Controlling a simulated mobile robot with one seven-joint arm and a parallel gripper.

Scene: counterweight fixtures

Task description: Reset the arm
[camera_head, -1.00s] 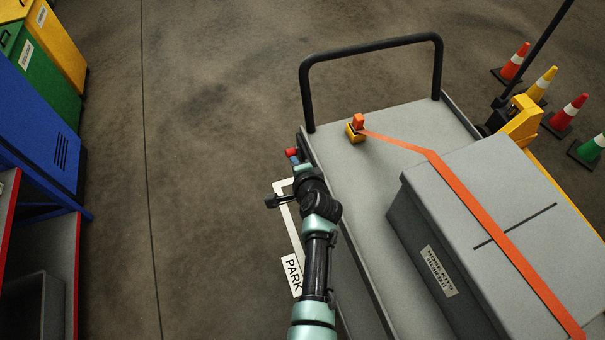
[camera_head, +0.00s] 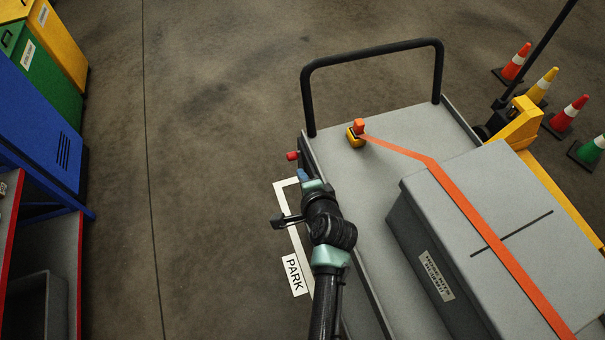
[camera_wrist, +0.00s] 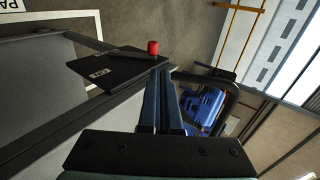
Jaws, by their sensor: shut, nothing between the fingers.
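My gripper (camera_head: 303,175) is beside the left edge of the grey cart in the head view, below a red knob (camera_head: 292,156). In the wrist view my gripper (camera_wrist: 164,75) has its two blue fingers together, with nothing between them. The red knob (camera_wrist: 153,47) tops a dark lever (camera_wrist: 130,53) over a black labelled plate (camera_wrist: 105,70) on the cart's side. There is a visible gap between the fingertips and the knob in the head view. The label is too small to read.
The grey cart (camera_head: 408,180) has a black handle (camera_head: 370,50) and carries a grey lidded box (camera_head: 520,225) under an orange strap (camera_head: 480,215). Cones (camera_head: 570,115) stand at right, cabinets (camera_head: 45,110) at left. Floor between cabinets and cart is clear, with a PARK marking (camera_head: 294,275).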

